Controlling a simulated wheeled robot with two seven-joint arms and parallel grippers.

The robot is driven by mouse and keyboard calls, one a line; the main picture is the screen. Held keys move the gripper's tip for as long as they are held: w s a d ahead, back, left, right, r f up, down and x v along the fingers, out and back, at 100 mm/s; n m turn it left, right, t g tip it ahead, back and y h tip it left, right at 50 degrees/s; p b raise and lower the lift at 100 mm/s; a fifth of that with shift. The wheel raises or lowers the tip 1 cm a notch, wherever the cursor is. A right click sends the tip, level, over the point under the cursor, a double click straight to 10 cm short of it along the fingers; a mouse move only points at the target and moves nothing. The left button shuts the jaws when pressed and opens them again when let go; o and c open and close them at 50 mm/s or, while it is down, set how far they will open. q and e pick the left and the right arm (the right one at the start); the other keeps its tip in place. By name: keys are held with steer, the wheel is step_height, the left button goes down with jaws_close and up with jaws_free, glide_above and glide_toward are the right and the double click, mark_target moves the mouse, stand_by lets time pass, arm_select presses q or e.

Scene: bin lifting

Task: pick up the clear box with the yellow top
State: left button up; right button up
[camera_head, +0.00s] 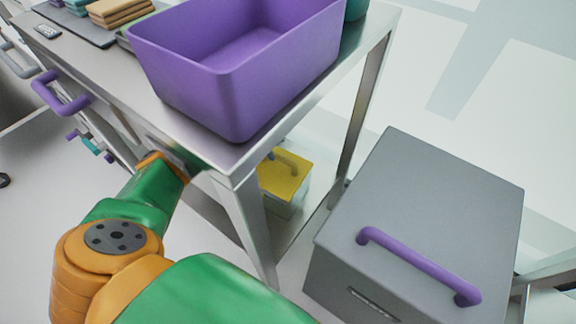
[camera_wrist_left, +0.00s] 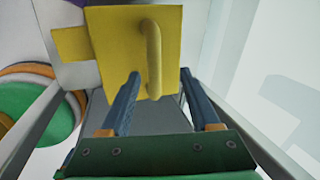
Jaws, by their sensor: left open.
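The clear box with the yellow top (camera_head: 287,182) sits low under the metal table in the head view, partly hidden by the table's corner and leg. Its yellow lid carries a yellow bar handle. In the left wrist view the yellow top (camera_wrist_left: 118,50) fills the upper middle, with its handle (camera_wrist_left: 151,45) standing out. My left gripper (camera_wrist_left: 159,73) is open, its two blue-grey fingers apart with the lower part of the handle appearing between them. Contact cannot be told. In the head view the left hand is hidden behind the table edge. My right gripper is not in view.
A purple bin (camera_head: 195,85) stands on the metal table (camera_head: 135,95) above the box. A grey box with a purple handle (camera_head: 420,205) stands to the right. A table leg (camera_head: 248,225) stands in front of the clear box. Drawer handles (camera_head: 62,95) stick out at left.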

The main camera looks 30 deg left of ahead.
mark_target(277, 156)
arm_select(q)
steer(key=shift+f, duration=0.5)
step_height(277, 156, down, 3)
steer(key=shift+b, duration=1.1)
steer(key=shift+b+x, duration=0.55)
steer(key=shift+x, duration=0.65)
steer(key=shift+w, duration=0.1)
steer(key=shift+r, duration=0.1)
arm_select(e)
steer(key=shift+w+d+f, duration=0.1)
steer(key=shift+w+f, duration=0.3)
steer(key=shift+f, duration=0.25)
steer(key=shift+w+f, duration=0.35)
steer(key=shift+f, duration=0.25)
arm_select(q)
jaws_close()
